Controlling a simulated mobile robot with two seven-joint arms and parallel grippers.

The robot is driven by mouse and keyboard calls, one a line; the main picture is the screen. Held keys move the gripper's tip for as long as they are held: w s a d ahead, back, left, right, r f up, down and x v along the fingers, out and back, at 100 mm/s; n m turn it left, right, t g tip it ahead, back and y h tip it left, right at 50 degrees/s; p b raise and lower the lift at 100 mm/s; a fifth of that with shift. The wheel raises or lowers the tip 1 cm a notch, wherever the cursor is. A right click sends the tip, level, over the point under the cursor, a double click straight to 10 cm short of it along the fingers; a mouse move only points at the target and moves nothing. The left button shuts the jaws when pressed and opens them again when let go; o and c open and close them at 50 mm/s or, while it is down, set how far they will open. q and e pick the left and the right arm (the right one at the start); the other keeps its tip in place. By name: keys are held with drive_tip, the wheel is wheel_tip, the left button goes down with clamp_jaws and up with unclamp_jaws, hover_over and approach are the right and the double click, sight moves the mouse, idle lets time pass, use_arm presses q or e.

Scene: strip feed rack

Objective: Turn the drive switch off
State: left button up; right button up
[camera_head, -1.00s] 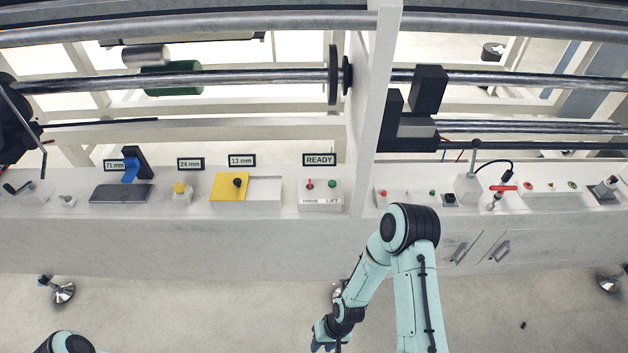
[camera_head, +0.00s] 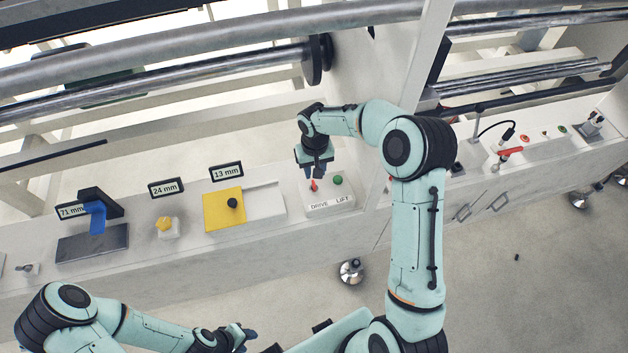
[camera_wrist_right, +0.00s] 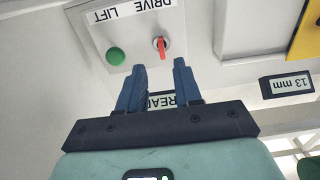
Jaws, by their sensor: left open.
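The drive switch is a small red lever (camera_head: 314,186) on a white box (camera_head: 330,206) labelled DRIVE and LIFT. It also shows in the right wrist view (camera_wrist_right: 160,45), beside the round green lift button (camera_wrist_right: 115,56). My right gripper (camera_head: 316,174) is over the box, close behind the red lever. In the right wrist view my right gripper (camera_wrist_right: 161,66) has its blue fingers apart with nothing between them, and the lever stands just beyond the tips. I cannot tell whether they touch. My left gripper (camera_head: 244,336) is open and low in front of the bench, away from the switch.
A yellow plate with a black knob (camera_head: 232,202) lies left of the box. A READY sign (camera_wrist_right: 172,99) is partly hidden by my right fingers. A white upright post (camera_head: 395,120) stands right of the box. Rollers run across behind.

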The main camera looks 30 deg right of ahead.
sight(314, 183)
drive_tip(key=f, duration=0.7)
drive_tip(key=shift+w+f, duration=0.1)
drive_tip(key=shift+w, duration=0.1)
drive_tip(key=shift+a, duration=0.1)
clamp_jaws()
